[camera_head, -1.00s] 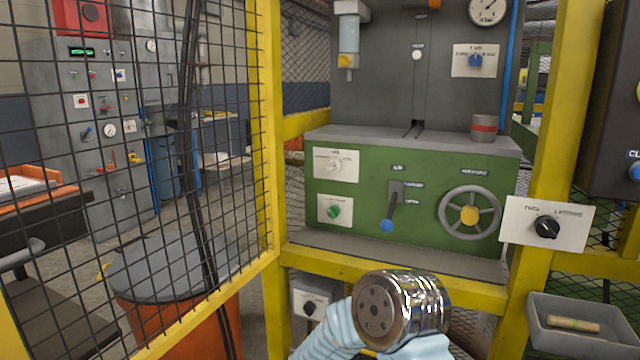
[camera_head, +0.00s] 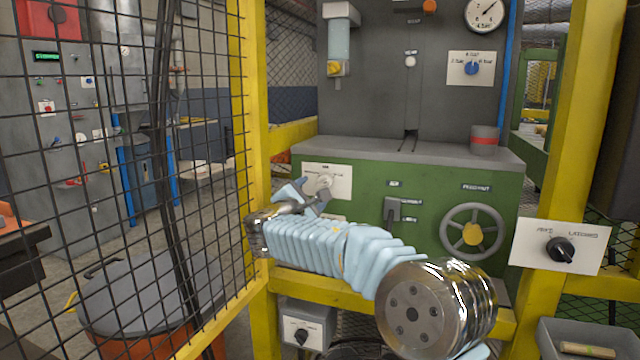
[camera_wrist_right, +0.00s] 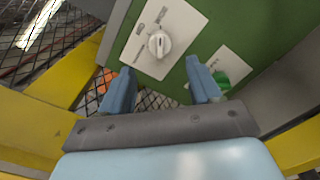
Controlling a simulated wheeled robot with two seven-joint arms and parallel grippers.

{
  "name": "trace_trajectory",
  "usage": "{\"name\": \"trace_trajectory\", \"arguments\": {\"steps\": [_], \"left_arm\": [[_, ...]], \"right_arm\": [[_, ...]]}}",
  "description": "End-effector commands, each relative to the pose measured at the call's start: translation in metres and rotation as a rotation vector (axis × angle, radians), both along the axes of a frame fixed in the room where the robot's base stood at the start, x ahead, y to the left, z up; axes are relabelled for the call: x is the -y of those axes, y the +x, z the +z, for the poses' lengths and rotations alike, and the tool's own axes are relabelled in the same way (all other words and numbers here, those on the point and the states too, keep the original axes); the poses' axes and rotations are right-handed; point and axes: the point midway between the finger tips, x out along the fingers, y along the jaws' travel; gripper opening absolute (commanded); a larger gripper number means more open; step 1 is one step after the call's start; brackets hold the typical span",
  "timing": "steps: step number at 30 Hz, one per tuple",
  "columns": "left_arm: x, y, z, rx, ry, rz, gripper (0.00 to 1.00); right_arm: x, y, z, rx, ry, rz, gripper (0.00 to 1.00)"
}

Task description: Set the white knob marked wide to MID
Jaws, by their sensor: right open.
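The white knob (camera_head: 324,182) sits on a white plate (camera_head: 341,177) at the upper left of the green machine front. In the right wrist view the knob (camera_wrist_right: 159,43) is a round white dial on its plate (camera_wrist_right: 185,22), with small labels around it too small to read surely. My right gripper (camera_head: 312,190) is just in front of the plate in the head view. In the right wrist view its two blue fingers (camera_wrist_right: 160,88) are apart and empty, with the knob beyond their tips, roughly between them. My left gripper is not in view.
A green knob (camera_wrist_right: 221,80) on a second plate is close to the right finger. A grey lever (camera_head: 392,209) and a handwheel (camera_head: 471,231) are to the right. The yellow post (camera_head: 252,150) and mesh fence stand close on the left.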

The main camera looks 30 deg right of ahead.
Motion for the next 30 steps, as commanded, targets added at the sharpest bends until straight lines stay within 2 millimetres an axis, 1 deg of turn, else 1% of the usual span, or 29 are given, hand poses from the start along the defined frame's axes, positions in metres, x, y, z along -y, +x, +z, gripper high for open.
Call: {"name": "trace_trajectory", "arguments": {"steps": [1, 3, 7, 10, 15, 23, 30], "left_arm": [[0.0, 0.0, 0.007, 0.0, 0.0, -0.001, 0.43], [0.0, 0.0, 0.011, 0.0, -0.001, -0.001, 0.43], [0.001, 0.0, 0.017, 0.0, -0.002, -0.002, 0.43], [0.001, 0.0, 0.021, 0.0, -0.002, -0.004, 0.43], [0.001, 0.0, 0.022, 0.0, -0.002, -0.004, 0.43], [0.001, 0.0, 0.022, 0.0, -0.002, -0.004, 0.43], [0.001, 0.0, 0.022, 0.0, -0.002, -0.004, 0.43]], "right_arm": [[0.01, 0.008, 0.002, -0.001, 0.0, -0.004, 0.63], [0.022, 0.019, 0.002, -0.002, 0.001, -0.003, 0.63], [0.042, 0.034, 0.001, -0.001, 0.002, -0.003, 0.63], [0.051, 0.043, 0.001, -0.002, 0.002, -0.001, 0.63], [0.058, 0.05, -0.001, -0.002, 0.002, 0.0, 0.63], [0.059, 0.051, -0.001, -0.001, 0.002, 0.001, 0.63], [0.059, 0.051, -0.001, -0.002, 0.003, 0.001, 0.26]]}}
